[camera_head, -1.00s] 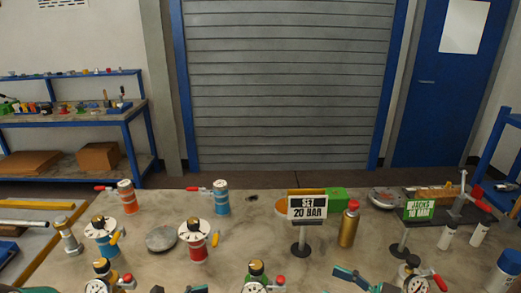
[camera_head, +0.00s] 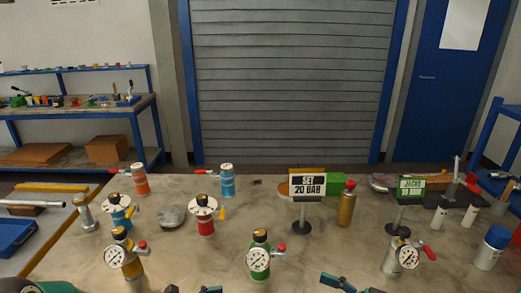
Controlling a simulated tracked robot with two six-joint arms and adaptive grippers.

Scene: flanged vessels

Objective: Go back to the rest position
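My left gripper (camera_head: 191,289) shows only as dark and teal fingertips at the bottom edge, apart with nothing visible between them. My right gripper (camera_head: 355,287) shows at the bottom edge right of centre, its tips also apart and seemingly empty. The rest of both is cut off.
The stone-topped bench (camera_head: 320,258) has free room mid-front. Signs reading "SET 20 BAR" (camera_head: 308,185) and "JACKS 10 MM" (camera_head: 411,189) stand on posts. A gold bottle (camera_head: 345,207), a blue-capped jar (camera_head: 489,252) and a flat grey disc (camera_head: 172,217) also stand there.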

